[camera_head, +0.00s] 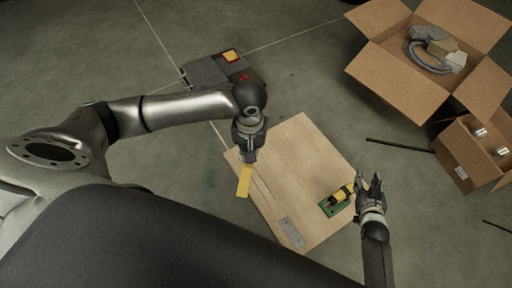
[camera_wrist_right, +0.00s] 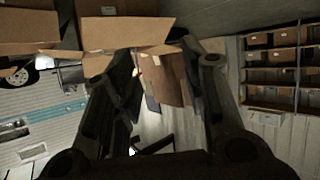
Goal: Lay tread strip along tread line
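A light wooden board (camera_head: 310,150) lies on the floor in the head view. My left gripper (camera_head: 245,162) is over the board's left corner. It appears shut on the upper end of a short yellow strip (camera_head: 244,182), which hangs down at the board's left edge. Whether the strip touches the board I cannot tell. Thin dark lines (camera_head: 263,186) run along the board near the strip. My right gripper (camera_head: 369,181) is at the board's right corner with its fingers apart. The right wrist view shows nothing between those fingers (camera_wrist_right: 165,85).
A green and yellow item (camera_head: 338,201) lies on the board beside my right gripper. A grey metal plate (camera_head: 292,232) lies near its front corner. A dark toolbox (camera_head: 222,72) stands behind. Open cartons (camera_head: 388,66) and (camera_head: 463,162) stand right. A black rod (camera_head: 400,145) lies on the floor.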

